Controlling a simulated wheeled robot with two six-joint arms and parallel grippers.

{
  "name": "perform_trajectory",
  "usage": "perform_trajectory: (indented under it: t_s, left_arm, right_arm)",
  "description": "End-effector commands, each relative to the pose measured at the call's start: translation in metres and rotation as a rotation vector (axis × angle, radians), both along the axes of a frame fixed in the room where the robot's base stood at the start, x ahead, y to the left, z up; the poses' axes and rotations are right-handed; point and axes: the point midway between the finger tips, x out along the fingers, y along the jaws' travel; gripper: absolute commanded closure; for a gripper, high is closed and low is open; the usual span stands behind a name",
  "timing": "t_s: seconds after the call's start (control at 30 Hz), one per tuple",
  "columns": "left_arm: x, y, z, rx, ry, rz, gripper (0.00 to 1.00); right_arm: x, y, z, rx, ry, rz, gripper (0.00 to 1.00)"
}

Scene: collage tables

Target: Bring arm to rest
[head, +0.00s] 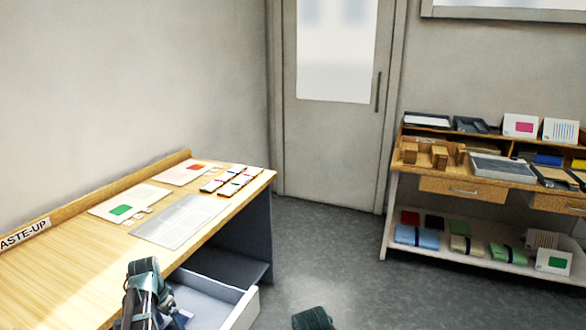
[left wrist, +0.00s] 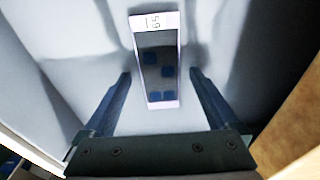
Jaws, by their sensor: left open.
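My left arm shows at the bottom left of the head view, with its gripper (head: 150,312) low over the open drawer (head: 240,308) of the paste-up table (head: 60,270). The fingertips are hard to make out there. In the left wrist view the left gripper (left wrist: 160,72) is open, its two fingers apart with nothing held. A pale-edged card (left wrist: 172,104) with a dark face, blue squares and a printed label lies in the drawer, between and beyond the fingers. A dark piece at the bottom edge of the head view seems to be my right arm; its gripper is out of frame.
The table holds sheets with a green patch (head: 121,210) and a red-orange patch (head: 196,168), a grey printed sheet (head: 180,222) and several small cards. A shelf unit (head: 470,185) with trays and folded goods stands at right. Floor (head: 340,250) between them is clear.

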Motion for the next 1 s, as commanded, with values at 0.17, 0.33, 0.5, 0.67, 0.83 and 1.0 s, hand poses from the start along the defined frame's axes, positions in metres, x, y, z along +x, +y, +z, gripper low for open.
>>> perform_trajectory:
  t_s: [0.17,0.33,0.5,0.67,0.83,1.0]
  left_arm:
    - [0.0,0.0,-0.002,0.0,0.0,0.0,0.06]
    - [0.0,0.0,-0.002,0.0,0.0,0.0,0.06]
    - [0.0,0.0,0.006,0.0,0.0,0.0,0.06]
    - [-0.002,0.001,0.026,0.0,0.0,0.0,0.06]
    - [-0.005,0.002,0.048,0.0,0.0,-0.001,0.06]
    - [-0.007,0.003,0.069,0.0,0.0,-0.001,0.06]
  right_arm:
    - [0.0,0.0,-0.002,0.0,0.0,0.0,0.0]
    - [0.0,0.0,-0.002,0.0,0.0,0.0,0.0]
    - [0.0,0.0,0.006,0.0,0.0,0.0,0.0]
    - [0.0,0.0,0.026,0.0,0.0,0.0,0.0]
    - [0.0,0.0,0.048,0.0,0.0,0.0,0.0]
    - [0.0,0.0,0.069,0.0,0.0,0.0,0.0]
